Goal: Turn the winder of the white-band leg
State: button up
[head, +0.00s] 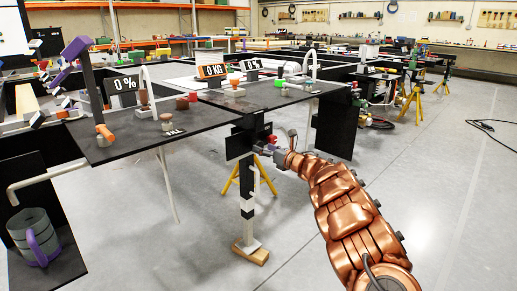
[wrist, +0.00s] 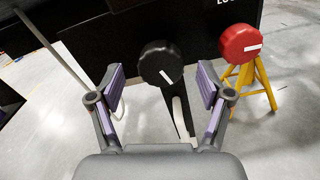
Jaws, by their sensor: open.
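The white-band leg (head: 248,207) is a dark upright post with white bands. It hangs below a black panel at the platform's near corner and stands on a wooden block (head: 251,252). In the wrist view a round black knob (wrist: 160,62) with a white mark sits ahead between my open, empty fingers (wrist: 162,84), apart from them. A round red knob (wrist: 239,43) with a white mark is to the right, outside the fingers. Which knob is the leg's winder I cannot tell. In the head view my gripper (head: 268,150) is beside the panel, partly hidden.
A black panel (wrist: 200,35) with cut-off lettering lies behind the knobs. A yellow stand (wrist: 262,80) is below the red knob. Black tabletops (head: 130,125) with small parts and signs extend left. The right floor is clear.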

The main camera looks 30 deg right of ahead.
jog(key=shift+x, duration=1.65)
jog(key=c, duration=1.2)
